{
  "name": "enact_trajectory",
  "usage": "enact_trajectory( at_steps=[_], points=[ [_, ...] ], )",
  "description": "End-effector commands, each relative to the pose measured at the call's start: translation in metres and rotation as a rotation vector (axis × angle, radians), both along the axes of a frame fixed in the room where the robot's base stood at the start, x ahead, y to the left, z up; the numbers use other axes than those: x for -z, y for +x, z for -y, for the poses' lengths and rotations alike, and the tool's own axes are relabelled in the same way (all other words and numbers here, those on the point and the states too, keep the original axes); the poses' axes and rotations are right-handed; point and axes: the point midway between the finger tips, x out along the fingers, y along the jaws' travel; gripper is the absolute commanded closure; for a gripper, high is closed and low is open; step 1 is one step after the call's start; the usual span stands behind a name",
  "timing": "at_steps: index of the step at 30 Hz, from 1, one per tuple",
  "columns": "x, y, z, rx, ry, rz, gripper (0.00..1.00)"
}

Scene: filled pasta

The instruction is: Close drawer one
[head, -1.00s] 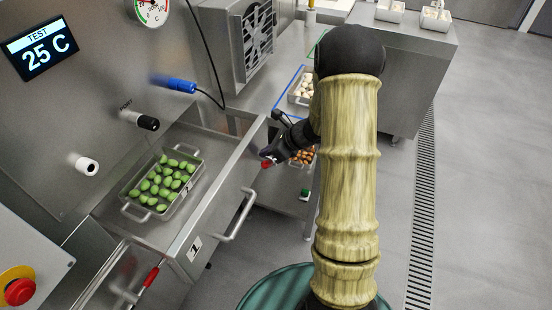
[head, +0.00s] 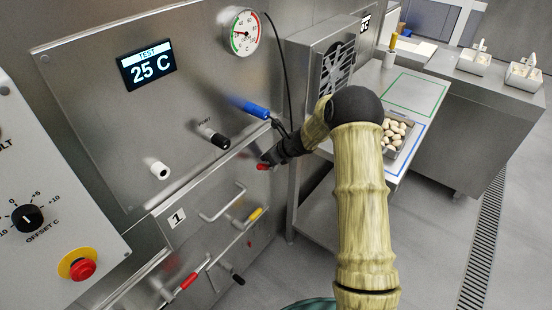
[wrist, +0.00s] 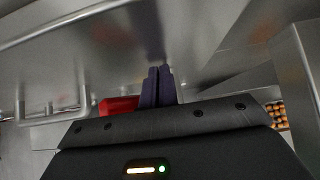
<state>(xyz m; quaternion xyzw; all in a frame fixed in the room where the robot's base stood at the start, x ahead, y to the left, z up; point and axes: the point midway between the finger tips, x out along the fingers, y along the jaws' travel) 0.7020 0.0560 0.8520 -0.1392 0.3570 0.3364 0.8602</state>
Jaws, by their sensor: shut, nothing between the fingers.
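Drawer one has a steel front (head: 190,225) with a "1" label (head: 177,217) and a bar handle (head: 226,201). In the head view the front stands at or very near the cabinet face, and no inside of the drawer shows. I cannot tell whether a thin gap remains. My gripper (head: 264,161) is shut and empty at the upper right end of the drawer front. In the wrist view its dark fingers (wrist: 158,86) are together, with tips close to or touching a steel surface, and a bar handle (wrist: 55,112) shows at left.
The panel above carries a white knob (head: 159,170), a black knob (head: 215,138) and a blue probe handle (head: 255,109). A side table with a mushroom-like tray (head: 395,135) stands right. Floor at right is clear.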

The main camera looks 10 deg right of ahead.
Motion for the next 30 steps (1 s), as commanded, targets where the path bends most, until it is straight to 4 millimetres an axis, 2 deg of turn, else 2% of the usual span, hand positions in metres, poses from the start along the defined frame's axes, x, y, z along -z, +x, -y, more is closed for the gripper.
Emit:
enact_trajectory(
  at_steps=[3, 17, 23, 30],
  points=[
    [0.000, 0.003, -0.007, -0.004, 0.001, 0.001, 1.00],
    [-0.005, 0.004, -0.013, -0.012, 0.008, 0.008, 1.00],
    [-0.020, -0.002, -0.004, -0.011, 0.007, 0.010, 1.00],
    [-0.051, -0.020, 0.018, -0.013, 0.002, 0.004, 1.00]
  ],
)
